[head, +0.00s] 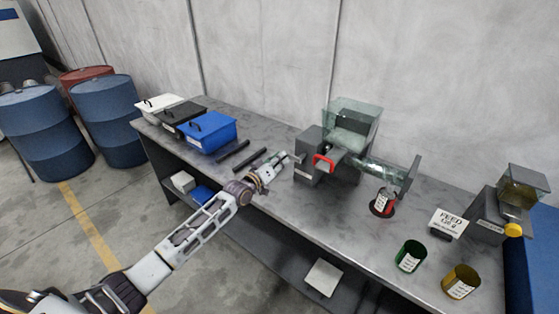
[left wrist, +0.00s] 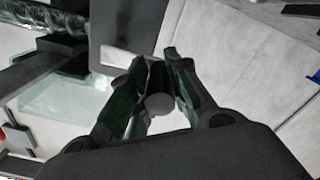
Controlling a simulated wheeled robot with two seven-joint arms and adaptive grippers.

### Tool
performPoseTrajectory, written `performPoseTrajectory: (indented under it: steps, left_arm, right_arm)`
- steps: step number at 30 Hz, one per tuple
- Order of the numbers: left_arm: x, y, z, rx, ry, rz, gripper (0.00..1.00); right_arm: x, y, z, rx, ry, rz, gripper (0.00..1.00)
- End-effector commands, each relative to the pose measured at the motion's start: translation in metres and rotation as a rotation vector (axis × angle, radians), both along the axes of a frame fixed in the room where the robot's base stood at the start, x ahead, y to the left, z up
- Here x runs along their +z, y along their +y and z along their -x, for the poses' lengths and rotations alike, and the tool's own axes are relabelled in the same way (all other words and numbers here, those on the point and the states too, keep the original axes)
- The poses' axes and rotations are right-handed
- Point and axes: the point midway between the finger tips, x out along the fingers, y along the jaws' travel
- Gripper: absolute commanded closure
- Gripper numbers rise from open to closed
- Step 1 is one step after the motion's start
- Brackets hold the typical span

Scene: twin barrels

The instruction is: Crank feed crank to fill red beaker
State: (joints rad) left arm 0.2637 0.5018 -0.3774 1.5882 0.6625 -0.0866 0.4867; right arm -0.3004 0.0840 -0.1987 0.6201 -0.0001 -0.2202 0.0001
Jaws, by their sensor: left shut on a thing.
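The feed machine has a grey housing (head: 310,152), a clear hopper (head: 350,120) and a clear screw tube (head: 376,168). The tube ends above the red beaker (head: 382,203), which stands on the bench. A red bent bar (head: 323,162) shows on the machine's front. My left gripper (head: 283,158) is at the left side of the housing. In the left wrist view its fingers (left wrist: 158,85) are closed around a round grey knob (left wrist: 160,104), apparently the crank's handle. The crank arm is mostly hidden. The screw tube (left wrist: 45,15) also shows there. My right gripper is out of view.
A green beaker (head: 411,256), a yellow beaker (head: 460,282) and a feed sign (head: 448,222) stand at the right. A smaller dispenser (head: 505,205) is beyond them. Two dark bars (head: 250,158) and lidded boxes, one blue (head: 208,132), lie left of the machine.

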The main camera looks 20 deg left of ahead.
Motion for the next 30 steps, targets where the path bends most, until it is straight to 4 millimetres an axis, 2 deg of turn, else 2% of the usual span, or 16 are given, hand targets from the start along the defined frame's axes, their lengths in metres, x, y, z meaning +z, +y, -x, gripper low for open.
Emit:
performPoseTrajectory:
  steps: [1, 2, 3, 6, 9, 17, 30]
  left_arm:
    - [0.000, -0.001, 0.000, -0.001, 0.000, 0.000, 1.00]
    - [0.000, -0.001, 0.000, -0.001, 0.000, 0.000, 0.80]
    - [0.000, -0.001, 0.000, -0.001, 0.000, 0.000, 0.75]
    - [0.000, -0.001, 0.000, -0.001, 0.000, -0.001, 0.62]
    - [0.000, -0.001, 0.001, -0.002, -0.001, -0.001, 0.57]
    - [-0.001, 0.002, 0.007, 0.000, 0.002, -0.002, 0.57]
    - [-0.001, 0.014, 0.037, 0.000, 0.001, -0.001, 0.57]
  right_arm:
    - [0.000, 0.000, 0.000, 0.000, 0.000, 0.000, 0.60]
    - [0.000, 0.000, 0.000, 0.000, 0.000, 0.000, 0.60]
    - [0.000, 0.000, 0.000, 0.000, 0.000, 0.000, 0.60]
    - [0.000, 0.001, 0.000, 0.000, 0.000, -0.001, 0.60]
    - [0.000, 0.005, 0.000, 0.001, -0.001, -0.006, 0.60]
    - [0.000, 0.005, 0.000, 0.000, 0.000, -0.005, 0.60]
    - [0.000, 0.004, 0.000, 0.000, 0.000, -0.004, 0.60]
